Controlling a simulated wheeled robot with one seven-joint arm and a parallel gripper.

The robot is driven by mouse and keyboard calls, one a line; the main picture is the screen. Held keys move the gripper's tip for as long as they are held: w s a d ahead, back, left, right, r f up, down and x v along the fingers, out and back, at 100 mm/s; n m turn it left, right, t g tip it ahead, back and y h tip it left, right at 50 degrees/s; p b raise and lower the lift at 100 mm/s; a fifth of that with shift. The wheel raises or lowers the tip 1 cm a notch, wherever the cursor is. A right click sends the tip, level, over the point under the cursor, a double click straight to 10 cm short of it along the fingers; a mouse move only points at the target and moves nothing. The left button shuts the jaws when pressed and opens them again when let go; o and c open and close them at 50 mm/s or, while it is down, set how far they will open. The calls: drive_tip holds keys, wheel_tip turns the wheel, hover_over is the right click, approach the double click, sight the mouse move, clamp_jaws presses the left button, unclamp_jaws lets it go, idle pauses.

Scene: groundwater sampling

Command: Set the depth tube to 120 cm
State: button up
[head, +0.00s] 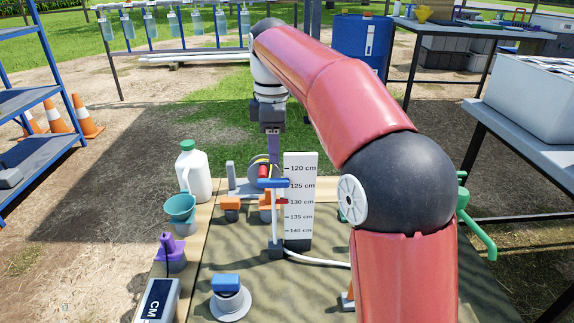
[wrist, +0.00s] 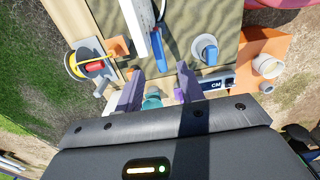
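The white depth scale (head: 300,215) stands upright on the worktop, marked from 120 cm at the top to 140 cm near the bottom. A blue slider bar (head: 273,183) crosses the thin white tube (head: 275,218) on its left, close to the 125 mark. The wrist view shows the scale (wrist: 136,22) from above with the blue bar (wrist: 159,50) beside it. My gripper (wrist: 158,90) has its two purple fingers wide apart with nothing held. In the head view it hangs above the blue bar; the exact gap is hard to judge.
A yellow-rimmed reel (head: 258,168) stands just behind the scale. A white jug (head: 194,172), teal funnel (head: 180,206) and grey CM meter (head: 157,300) are at left. A blue-topped round fitting (head: 229,298) is in front. My arm hides the right side of the worktop.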

sight(275, 179)
drive_tip(key=shift+w+f, duration=0.2)
drive_tip(key=shift+f, duration=0.1)
wheel_tip(275, 179, down, 7)
drive_tip(key=shift+f+b, duration=0.15)
drive_tip(key=shift+b, duration=1)
clamp_jaws()
